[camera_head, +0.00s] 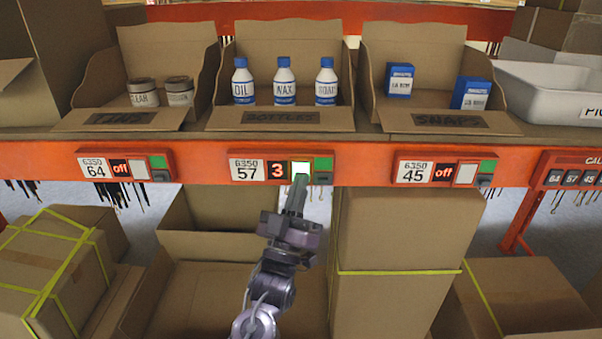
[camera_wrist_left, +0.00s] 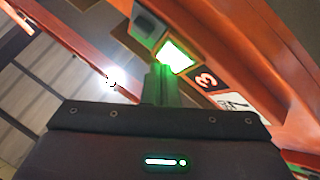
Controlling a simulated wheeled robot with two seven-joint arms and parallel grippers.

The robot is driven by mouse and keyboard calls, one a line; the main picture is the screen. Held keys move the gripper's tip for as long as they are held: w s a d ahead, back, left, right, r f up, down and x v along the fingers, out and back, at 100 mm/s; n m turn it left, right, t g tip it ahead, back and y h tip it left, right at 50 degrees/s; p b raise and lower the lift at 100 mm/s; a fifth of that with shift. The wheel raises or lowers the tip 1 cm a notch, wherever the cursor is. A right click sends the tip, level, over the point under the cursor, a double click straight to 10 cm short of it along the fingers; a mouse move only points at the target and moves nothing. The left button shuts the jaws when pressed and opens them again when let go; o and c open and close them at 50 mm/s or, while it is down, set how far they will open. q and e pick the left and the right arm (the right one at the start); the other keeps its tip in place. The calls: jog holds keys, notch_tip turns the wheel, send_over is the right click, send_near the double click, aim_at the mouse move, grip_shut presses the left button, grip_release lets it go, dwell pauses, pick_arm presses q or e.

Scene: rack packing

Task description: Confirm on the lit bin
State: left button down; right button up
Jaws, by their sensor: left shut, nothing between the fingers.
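The lit unit is the orange panel under the bottles box (camera_head: 281,119), with label 57 (camera_head: 247,171) and a red 3 on its display (camera_head: 277,170). Its button (camera_head: 301,166) glows white and green; it also shows in the left wrist view (camera_wrist_left: 175,56). My left gripper (camera_head: 299,180) is shut and empty, its tips pointing up at the button and overlapping its lower edge in the head view. In the left wrist view the shut fingers (camera_wrist_left: 160,72) end at the button's lower left edge. I cannot tell whether they touch it. My right gripper is not in view.
Panels 64 (camera_head: 119,168) and 45 (camera_head: 443,173) read off and their buttons are unlit. Bottles, tins and blue boxes sit in open cardboard bins on the shelf above. Cardboard boxes (camera_head: 400,230) stand below the rail. A white tray (camera_head: 550,85) is at the right.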

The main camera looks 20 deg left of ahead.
pick_arm(q)
jog(key=shift+w+a, duration=0.15)
jog(key=shift+w, duration=0.35)
dwell(0.7)
jog(key=shift+s, duration=0.1)
jog(key=shift+s+d, duration=0.25)
jog(key=shift+s, duration=0.5)
jog(key=s, duration=0.2)
jog(key=s+d, duration=0.1)
jog(key=s, duration=0.1)
jog(key=shift+s+d+p, duration=0.2)
jog(key=shift+s+p, duration=0.15)
jog(key=shift+s, duration=0.05)
jog(key=shift+f, duration=0.1)
dwell(0.5)
